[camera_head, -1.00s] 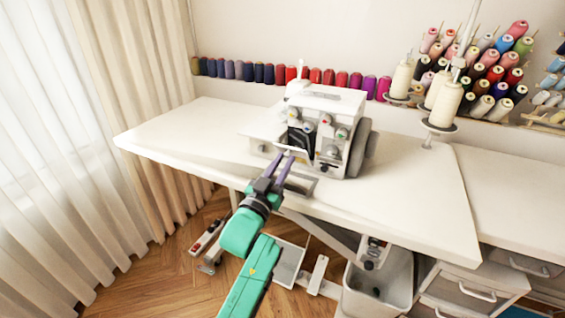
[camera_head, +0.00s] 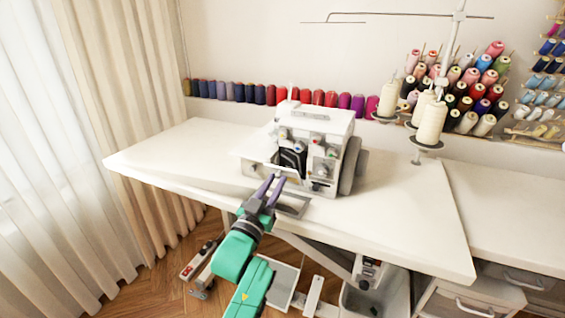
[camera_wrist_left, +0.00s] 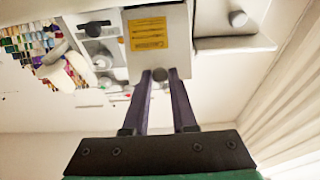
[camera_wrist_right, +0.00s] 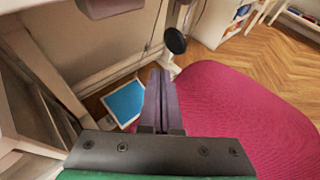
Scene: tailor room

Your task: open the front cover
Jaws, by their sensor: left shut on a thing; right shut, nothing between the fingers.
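The white sewing machine (camera_head: 318,121) stands on the table, with a dark opening in its lower front. Its front cover, a pale panel with a yellow label, shows in the left wrist view (camera_wrist_left: 158,60) and appears tilted down. My left gripper (camera_head: 274,179) is at the machine's lower front. My right gripper (camera_wrist_right: 159,75) is shut and empty, over a pink surface, away from the machine.
The white table (camera_head: 400,215) is mostly clear around the machine. A thread stand with white cones (camera_head: 432,123) is to the right. Coloured spools (camera_head: 317,97) line the wall behind. A pedal (camera_head: 199,262) and a bin (camera_head: 375,298) are below the table.

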